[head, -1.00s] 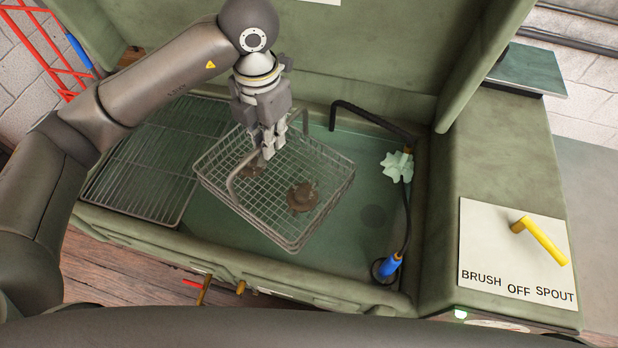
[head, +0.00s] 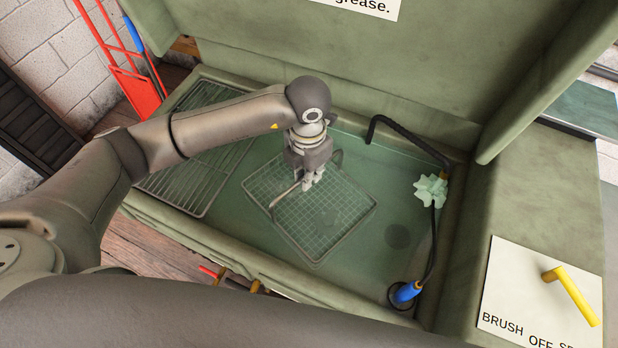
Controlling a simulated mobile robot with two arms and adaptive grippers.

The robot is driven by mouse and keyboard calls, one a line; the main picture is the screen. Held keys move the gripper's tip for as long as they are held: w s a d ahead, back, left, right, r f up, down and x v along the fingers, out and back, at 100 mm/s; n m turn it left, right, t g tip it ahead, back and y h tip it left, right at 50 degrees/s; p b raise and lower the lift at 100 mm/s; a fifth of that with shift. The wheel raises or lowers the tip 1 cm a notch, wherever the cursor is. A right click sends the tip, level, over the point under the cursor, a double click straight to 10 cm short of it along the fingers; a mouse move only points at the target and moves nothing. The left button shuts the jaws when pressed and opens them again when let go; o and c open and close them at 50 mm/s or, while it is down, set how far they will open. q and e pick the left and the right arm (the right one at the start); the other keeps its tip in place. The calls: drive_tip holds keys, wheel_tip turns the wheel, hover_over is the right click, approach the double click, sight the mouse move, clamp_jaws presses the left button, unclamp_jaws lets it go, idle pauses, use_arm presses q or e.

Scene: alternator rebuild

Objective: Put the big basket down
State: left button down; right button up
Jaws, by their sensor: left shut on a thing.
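The big wire basket (head: 342,222) is low in the green sink of the parts washer (head: 385,262). Its mesh looks dulled and green-tinted, as if under liquid; whether it rests on the bottom I cannot tell. My left gripper (head: 309,186) points down at the basket's middle and is shut on its handle (head: 284,197). Parts of the handle are hidden by the fingers. The brown parts in the basket cannot be made out now. My right gripper is not in view.
A wire drain rack (head: 195,180) lies left of the basket. A black spout hose (head: 437,230) with a blue-handled brush (head: 407,292) runs along the right, beside a pale green gear-like piece (head: 430,190). A yellow lever (head: 572,296) sits on the right panel.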

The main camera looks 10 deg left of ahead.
use_arm(q)
wheel_tip(320, 180, down, 3)
drive_tip(key=shift+r, duration=0.15)
drive_tip(key=c, duration=1.6)
unclamp_jaws()
drive_tip(key=shift+o, duration=0.2)
wheel_tip(320, 180, up, 11)
drive_tip(key=b, duration=0.2)
drive_tip(key=shift+b, duration=0.35)
drive_tip(key=shift+r, duration=0.5)
